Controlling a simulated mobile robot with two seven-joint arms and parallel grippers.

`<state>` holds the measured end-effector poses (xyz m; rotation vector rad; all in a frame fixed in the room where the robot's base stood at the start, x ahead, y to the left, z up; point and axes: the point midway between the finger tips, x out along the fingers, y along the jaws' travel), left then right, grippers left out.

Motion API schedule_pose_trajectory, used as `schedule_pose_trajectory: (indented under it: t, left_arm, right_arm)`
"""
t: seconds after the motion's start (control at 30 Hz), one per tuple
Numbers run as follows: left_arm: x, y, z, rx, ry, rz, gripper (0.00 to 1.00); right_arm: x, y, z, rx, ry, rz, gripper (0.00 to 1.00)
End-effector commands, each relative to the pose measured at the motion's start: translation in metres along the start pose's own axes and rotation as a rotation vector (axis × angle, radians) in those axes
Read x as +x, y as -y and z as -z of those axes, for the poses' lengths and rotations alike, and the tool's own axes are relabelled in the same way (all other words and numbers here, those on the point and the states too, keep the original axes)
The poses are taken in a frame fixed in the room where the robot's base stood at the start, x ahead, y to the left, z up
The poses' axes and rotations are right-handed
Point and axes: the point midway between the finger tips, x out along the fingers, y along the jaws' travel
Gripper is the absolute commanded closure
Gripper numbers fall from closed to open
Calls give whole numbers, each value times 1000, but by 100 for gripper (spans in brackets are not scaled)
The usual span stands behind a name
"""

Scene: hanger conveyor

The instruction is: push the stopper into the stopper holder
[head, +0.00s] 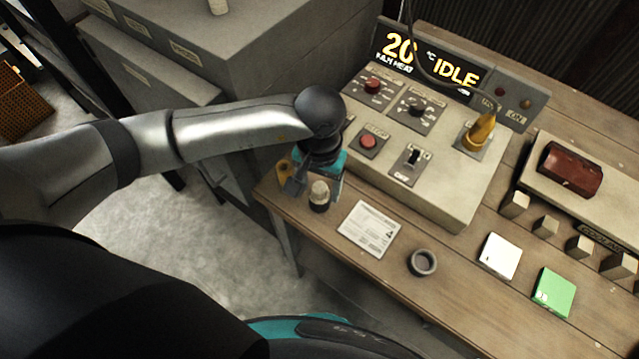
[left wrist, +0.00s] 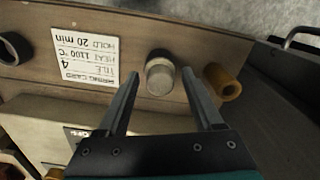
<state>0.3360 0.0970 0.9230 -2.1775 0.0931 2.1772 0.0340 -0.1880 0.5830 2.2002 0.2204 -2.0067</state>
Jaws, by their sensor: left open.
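A short upright piece with a pale rounded top and dark lower part (head: 319,196) stands near the table's left front corner; it looks like the stopper. In the left wrist view the same piece (left wrist: 159,74) appears between my fingertips, with gaps on both sides. My left gripper (head: 306,184) is open and empty above and beside it, pointing down. A dark round ring with a hollow centre (head: 422,262), perhaps the stopper holder, sits farther right; it also shows in the left wrist view (left wrist: 13,48). My right gripper is not in view.
An ochre piece (head: 283,170) stands close by at the table edge. A printed card (head: 369,229) lies between pale piece and ring. The control box (head: 437,180) rises behind. White (head: 500,256) and green (head: 554,292) tiles lie right of the ring.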

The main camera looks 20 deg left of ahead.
Motion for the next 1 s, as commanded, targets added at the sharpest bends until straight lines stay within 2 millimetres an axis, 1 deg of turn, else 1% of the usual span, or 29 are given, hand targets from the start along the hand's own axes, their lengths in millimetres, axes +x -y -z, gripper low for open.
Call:
schedule_pose_trajectory:
  t: [0.03, 0.2, 0.27, 0.47, 0.57, 0.67, 0.77, 1.0]
  left_arm:
    - [0, 0, 0, 0, 0, 0, 25]
    - [0, 0, 0, 0, 0, 0, 6]
    - [0, 0, 0, 0, 0, 0, 0]
    - [0, 0, 0, 0, 1, 0, 0]
    - [-3, 0, 0, 0, -1, 0, 0]
    - [-14, 0, 1, 1, -3, -1, 0]
    - [-33, 0, 1, 2, -5, -1, 0]
    - [-91, 0, 1, 3, -6, -1, 0]
  right_arm:
    - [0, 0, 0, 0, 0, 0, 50]
    - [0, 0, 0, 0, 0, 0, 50]
    - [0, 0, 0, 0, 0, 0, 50]
    - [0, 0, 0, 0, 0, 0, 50]
    - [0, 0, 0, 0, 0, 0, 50]
    - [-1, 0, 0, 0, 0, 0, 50]
    - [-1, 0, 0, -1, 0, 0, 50]
    - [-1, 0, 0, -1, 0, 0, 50]
